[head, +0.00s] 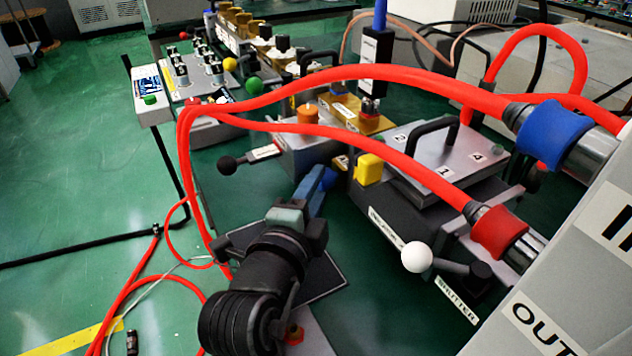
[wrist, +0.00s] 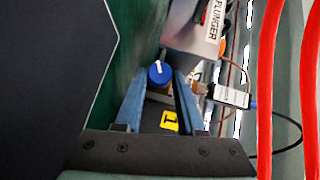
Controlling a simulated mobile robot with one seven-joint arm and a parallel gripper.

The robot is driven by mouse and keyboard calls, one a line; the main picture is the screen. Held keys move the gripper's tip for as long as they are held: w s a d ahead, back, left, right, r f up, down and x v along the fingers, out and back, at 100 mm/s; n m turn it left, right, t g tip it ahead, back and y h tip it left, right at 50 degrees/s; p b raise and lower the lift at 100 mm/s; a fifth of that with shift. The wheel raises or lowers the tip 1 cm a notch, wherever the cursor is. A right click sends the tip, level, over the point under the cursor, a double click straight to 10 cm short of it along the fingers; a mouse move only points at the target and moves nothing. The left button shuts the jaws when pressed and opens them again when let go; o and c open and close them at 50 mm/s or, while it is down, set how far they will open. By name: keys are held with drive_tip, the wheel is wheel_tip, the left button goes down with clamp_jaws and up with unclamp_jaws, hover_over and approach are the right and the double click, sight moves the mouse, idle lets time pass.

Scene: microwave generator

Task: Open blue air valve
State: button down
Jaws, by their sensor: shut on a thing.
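The blue air valve (wrist: 160,74) is a round blue knob with a white line on top, between my fingertips in the wrist view. The white line points almost straight up in that picture. In the head view the blue valve (head: 329,177) shows only partly, at the end of my fingers. My gripper (head: 320,180) reaches it from the front, with its arm coming up from the bottom. In the wrist view my gripper (wrist: 162,84) has one finger on each side of the knob and is shut on it.
A yellow block (head: 369,169) and the grey numbered plate (head: 446,163) with a black handle stand right of my gripper. A black-ball lever (head: 228,165) is to the left. Red hoses (head: 350,131) arch above my gripper. A white-ball lever (head: 417,257) is at lower right.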

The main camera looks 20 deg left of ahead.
drive_tip(key=r+g+p, duration=0.1)
drive_tip(key=p, duration=0.1)
drive_tip(key=shift+n+p, duration=0.4)
drive_tip(key=p, duration=0.2)
drive_tip(key=n+g+h+p, duration=0.1)
drive_tip(key=p, duration=0.1)
drive_tip(key=shift+a+r+g+p, duration=0.1)
drive_tip(key=shift+r+g+p, duration=0.2)
drive_tip(key=shift+p, duration=0.1)
drive_tip(key=n+g+p, duration=0.1)
drive_tip(key=p, duration=0.2)
drive_tip(key=shift+w+a+h, duration=0.1)
drive_tip(key=shift+h, duration=0.3)
drive_tip(key=n+g+p, duration=0.1)
drive_tip(key=p, duration=0.1)
drive_tip(key=shift+f+h+p, duration=0.2)
drive_tip(key=shift+h+p, duration=0.1)
drive_tip(key=shift+h, duration=0.1)
drive_tip(key=shift+f, duration=0.1)
drive_tip(key=c, duration=0.5)
unclamp_jaws()
drive_tip(key=shift+w+a, duration=0.1)
